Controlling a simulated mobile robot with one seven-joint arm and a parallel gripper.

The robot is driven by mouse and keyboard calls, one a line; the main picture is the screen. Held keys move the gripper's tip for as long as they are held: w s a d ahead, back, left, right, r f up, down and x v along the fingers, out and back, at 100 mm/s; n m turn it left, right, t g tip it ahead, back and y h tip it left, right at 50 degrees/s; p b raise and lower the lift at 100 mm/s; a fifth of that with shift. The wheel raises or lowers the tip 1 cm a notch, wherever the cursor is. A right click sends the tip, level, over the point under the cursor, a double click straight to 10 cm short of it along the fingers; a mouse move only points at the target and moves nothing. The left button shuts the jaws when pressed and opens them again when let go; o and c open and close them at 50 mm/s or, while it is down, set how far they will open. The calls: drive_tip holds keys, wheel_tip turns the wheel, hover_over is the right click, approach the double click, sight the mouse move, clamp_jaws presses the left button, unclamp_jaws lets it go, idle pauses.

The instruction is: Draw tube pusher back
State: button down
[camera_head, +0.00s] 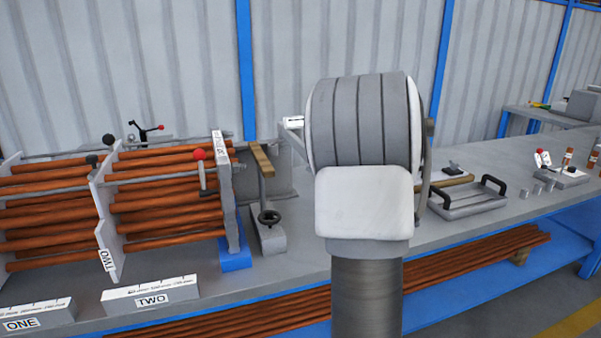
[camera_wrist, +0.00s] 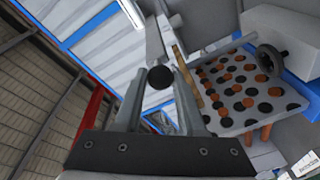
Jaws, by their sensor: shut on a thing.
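In the wrist view my gripper (camera_wrist: 158,80) is shut on a dark, round-ended piece, which I take to be the tube pusher (camera_wrist: 160,77). Only its round end shows clearly between the fingers; the rest is hidden. In the camera_head view my own arm covers the gripper and the held piece. The tube sheet (camera_wrist: 248,112) shows to the right of the fingers in the wrist view, with orange-brown tube ends in some holes and other holes dark. The tube bundle (camera_head: 165,210) lies at the left of the bench in the camera_head view.
A tray with black handles (camera_head: 467,200) lies right of my arm. Labelled blocks (camera_head: 150,295) line the front left. Spare tubes (camera_head: 470,255) lie on the lower shelf.

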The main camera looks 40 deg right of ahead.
drive_tip(key=shift+s+d, duration=0.15)
drive_tip(key=shift+d, duration=0.2)
drive_tip(key=c, duration=0.5)
unclamp_jaws()
drive_tip(key=s+a+p, duration=0.1)
drive_tip(key=s, duration=1.6)
drive_tip(key=shift+s+a, duration=0.15)
drive_tip(key=shift+a, duration=0.15)
